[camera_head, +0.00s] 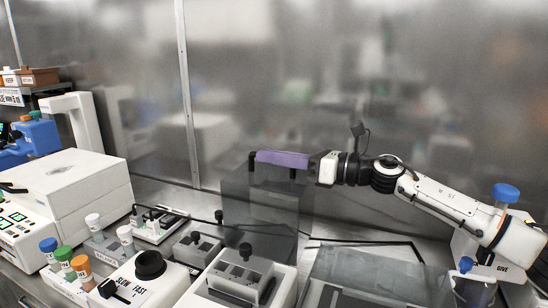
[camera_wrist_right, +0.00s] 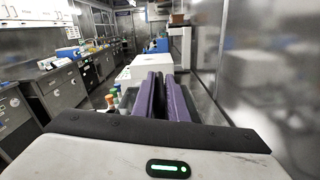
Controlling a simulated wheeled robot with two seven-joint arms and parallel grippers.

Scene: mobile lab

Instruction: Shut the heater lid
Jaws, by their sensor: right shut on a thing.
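The heater (camera_head: 288,290) is a white box with a grey metal block (camera_head: 242,276) on top, at the bottom middle of the head view. Its dark see-through lid (camera_head: 258,212) stands raised, about upright, behind the block. My right gripper (camera_head: 282,159) reaches in from the right at the lid's top edge. Its purple fingers are shut on the lid's black handle (camera_head: 252,163), mostly hidden by them. In the right wrist view the purple fingers (camera_wrist_right: 164,98) are close together, and what lies between them is hard to make out. My left gripper is not in view.
A mixer marked SLOW FAST (camera_head: 150,285) and capped tubes (camera_head: 80,268) stand left of the heater. A large white machine (camera_head: 75,190) is farther left. Another dark see-through panel (camera_head: 365,272) lies low at right. A metal wall (camera_head: 300,80) closes the back.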

